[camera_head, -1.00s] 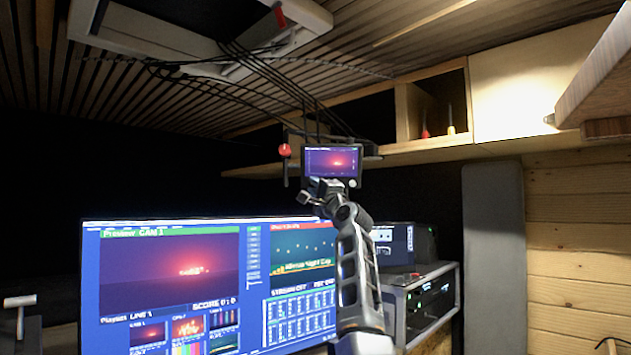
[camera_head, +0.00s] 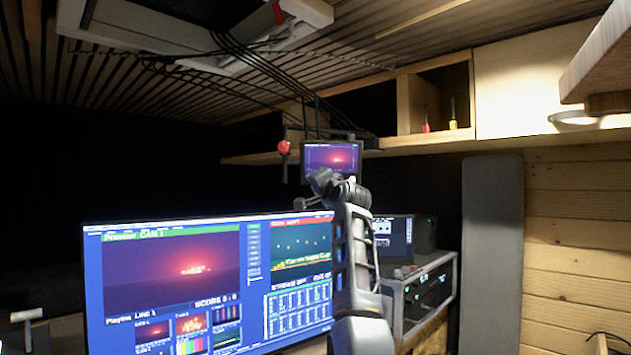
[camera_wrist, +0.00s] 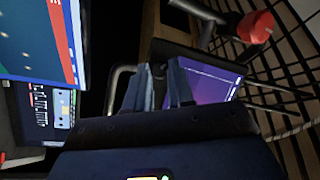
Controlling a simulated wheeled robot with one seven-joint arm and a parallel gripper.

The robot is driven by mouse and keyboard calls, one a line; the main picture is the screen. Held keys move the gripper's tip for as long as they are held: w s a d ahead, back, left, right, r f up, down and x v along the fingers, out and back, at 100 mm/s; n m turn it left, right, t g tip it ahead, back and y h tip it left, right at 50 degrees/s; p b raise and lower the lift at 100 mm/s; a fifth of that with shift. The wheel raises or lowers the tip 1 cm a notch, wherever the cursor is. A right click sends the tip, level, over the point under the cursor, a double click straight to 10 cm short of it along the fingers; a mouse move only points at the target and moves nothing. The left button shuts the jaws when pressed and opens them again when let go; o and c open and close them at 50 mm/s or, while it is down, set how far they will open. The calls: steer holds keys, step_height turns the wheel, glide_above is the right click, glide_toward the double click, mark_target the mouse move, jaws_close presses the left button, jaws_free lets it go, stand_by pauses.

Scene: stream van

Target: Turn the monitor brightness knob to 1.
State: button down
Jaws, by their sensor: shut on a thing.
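The small monitor (camera_head: 328,157) hangs below the shelf, with a purple and red picture on its screen. In the wrist view its screen (camera_wrist: 212,82) is behind and right of my fingers. The knob itself is hidden between the fingers, and in the head view behind my wrist. Its setting cannot be read.
A large screen (camera_head: 170,265) stands below and left of the monitor. A red ball-shaped knob (camera_head: 283,147) on a bracket is beside the monitor's left edge. Cables (camera_head: 262,75) hang above. A metal-framed rack (camera_head: 425,290) stands right of my arm.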

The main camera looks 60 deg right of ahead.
steer(key=shift+f, duration=0.1)
stand_by(0.3)
steer(key=c, duration=1)
jaws_free()
steer(key=shift+b+v, duration=1.2)
steer(key=shift+v, duration=2.7)
